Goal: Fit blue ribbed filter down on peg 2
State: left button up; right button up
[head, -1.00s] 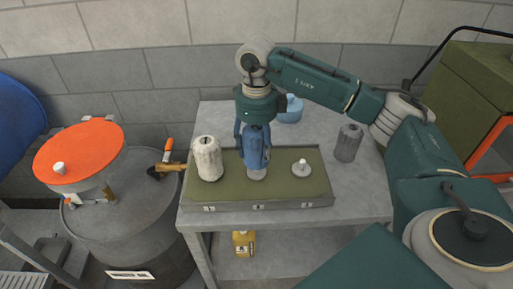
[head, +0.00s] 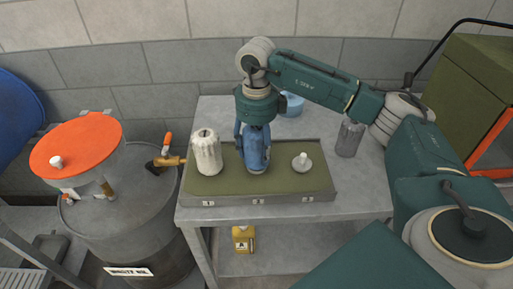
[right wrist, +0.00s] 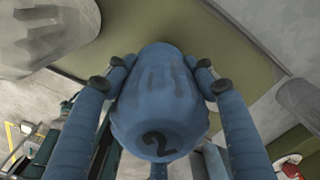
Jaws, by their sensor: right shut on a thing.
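The blue ribbed filter (head: 257,158) stands upright over the middle position of the green tray (head: 230,186), between positions 1 and 3. Its lower end reaches down to about the tray surface and hides peg 2; I cannot tell whether it is fully seated. My right gripper (head: 254,141) points straight down and is shut on the filter near its upper part. In the right wrist view the filter (right wrist: 160,100) shows a dark "2" on its end, with fingers on both sides. My left gripper is not in view.
A white ribbed filter (head: 207,152) stands at position 1. Peg 3 (head: 301,162) is bare, with a pale base. A grey filter (head: 349,138) stands on the bench right of the tray. A blue round object (head: 292,105) sits behind. A drum (head: 130,220) stands left.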

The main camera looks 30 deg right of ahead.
jog(key=shift+f+b, duration=0.55)
jog(key=shift+f, duration=0.2)
jog(key=o, duration=1.4)
jog(key=shift+o, duration=0.2)
notch_tip(320, 180, up, 12)
jog(key=shift+r, duration=0.1)
